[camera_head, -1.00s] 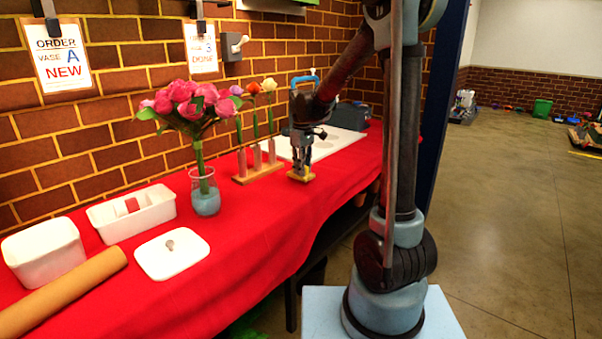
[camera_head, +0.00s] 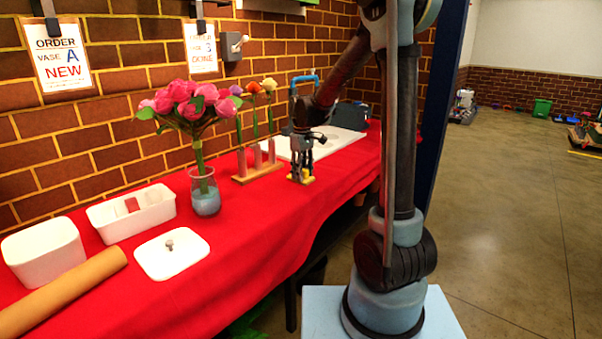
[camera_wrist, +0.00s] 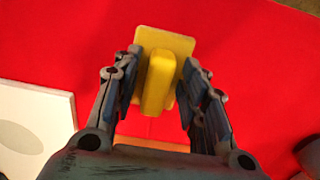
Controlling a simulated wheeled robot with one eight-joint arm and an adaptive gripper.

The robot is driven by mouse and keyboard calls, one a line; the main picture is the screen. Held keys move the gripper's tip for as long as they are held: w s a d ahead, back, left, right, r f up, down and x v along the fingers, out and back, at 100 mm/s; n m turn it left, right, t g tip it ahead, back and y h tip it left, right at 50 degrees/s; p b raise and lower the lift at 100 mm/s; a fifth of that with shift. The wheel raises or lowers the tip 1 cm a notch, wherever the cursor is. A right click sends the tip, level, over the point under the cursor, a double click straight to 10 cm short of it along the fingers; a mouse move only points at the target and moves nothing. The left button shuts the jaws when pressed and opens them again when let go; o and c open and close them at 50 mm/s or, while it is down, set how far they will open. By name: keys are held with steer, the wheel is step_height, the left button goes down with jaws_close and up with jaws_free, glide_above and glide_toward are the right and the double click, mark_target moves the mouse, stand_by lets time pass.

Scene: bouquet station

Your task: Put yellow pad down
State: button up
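The yellow pad (camera_wrist: 183,46) is a flat plate with a raised yellow grip block (camera_wrist: 159,82) on top. In the wrist view it is over the red cloth, between my fingers. In the head view the yellow pad (camera_head: 303,179) shows at the foot of my gripper, at the table's front side, and appears to rest on the cloth. My gripper (camera_wrist: 160,70) points down around the grip block. Its fingers stand on both sides with a narrow gap to the block, so it looks open. The fingers hide parts of the plate. My gripper also shows in the head view (camera_head: 301,170).
A wooden stand (camera_head: 258,174) with flower tubes is left of my gripper. A glass vase (camera_head: 205,203) with pink flowers stands farther left. A white board (camera_head: 340,137) lies behind. White containers (camera_head: 44,253), a lid (camera_head: 172,254) and a brown roll (camera_head: 70,290) occupy the near left. The red cloth (camera_head: 262,225) in front is clear.

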step_height(320, 180, up, 12)
steer(key=s+d+f+m+t, duration=0.15)
steer(key=s+d+m, duration=0.35)
steer(key=s+d, duration=1)
steer(key=s+d+f+m, duration=0.2)
steer(key=s+f, duration=0.4)
steer(key=s, duration=0.2)
steer(key=s+d+f+m, duration=0.3)
steer(key=s+f, duration=0.3)
steer(key=s, duration=0.2)
steer(key=shift+s+d+f+t, duration=0.2)
steer(key=shift+d+f+t, duration=0.15)
steer(key=shift+f, duration=0.05)
steer(key=shift+w+f, duration=0.2)
steer(key=shift+w, duration=0.2)
steer(key=shift+o, duration=0.4)
